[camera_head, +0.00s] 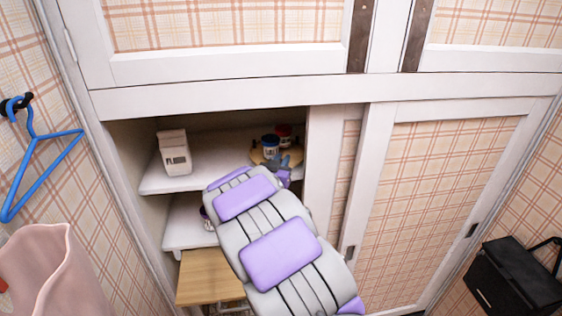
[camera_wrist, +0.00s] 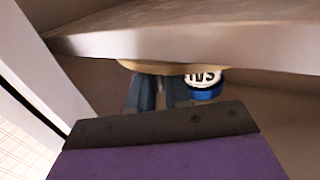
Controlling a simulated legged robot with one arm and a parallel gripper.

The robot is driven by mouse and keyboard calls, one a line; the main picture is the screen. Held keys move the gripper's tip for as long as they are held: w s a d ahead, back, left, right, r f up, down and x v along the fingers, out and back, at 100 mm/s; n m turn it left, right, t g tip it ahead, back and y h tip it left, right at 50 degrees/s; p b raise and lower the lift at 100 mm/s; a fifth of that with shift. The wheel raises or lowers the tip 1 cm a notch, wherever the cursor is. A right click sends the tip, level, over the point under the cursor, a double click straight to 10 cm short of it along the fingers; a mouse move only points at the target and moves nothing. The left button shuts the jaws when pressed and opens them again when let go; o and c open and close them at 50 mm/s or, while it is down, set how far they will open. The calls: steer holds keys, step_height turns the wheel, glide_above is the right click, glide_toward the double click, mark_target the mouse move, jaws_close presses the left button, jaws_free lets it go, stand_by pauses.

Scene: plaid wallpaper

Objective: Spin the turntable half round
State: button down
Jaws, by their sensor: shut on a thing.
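The turntable (camera_head: 257,156) is a light wooden disc on the upper shelf inside the open cupboard. A white jar with a dark blue lid (camera_head: 271,148) and a red-lidded jar (camera_head: 284,132) stand on it. My gripper (camera_head: 284,163) is at the turntable's front right edge, partly hidden by my arm. In the wrist view, my gripper's fingers (camera_wrist: 160,88) meet the turntable's tan rim (camera_wrist: 137,66) and are shut on it. That view looks upside down, with the blue-lidded jar (camera_wrist: 205,84) beside the fingers.
A white carton (camera_head: 174,153) stands on the upper shelf (camera_head: 205,178) to the left. A sliding plaid door (camera_head: 440,200) closes the cupboard's right side. A lower shelf and a wooden drawer (camera_head: 205,276) are below. A blue hanger (camera_head: 35,160) hangs at the left wall.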

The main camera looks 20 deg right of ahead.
mark_target(291, 165)
steer(key=d+p, duration=0.2)
steer(key=shift+s+d+r, duration=0.1)
steer(key=shift+s+d, duration=0.05)
steer(key=shift+d, duration=0.65)
steer(key=c, duration=1.3)
jaws_free()
steer(key=shift+a, duration=0.1)
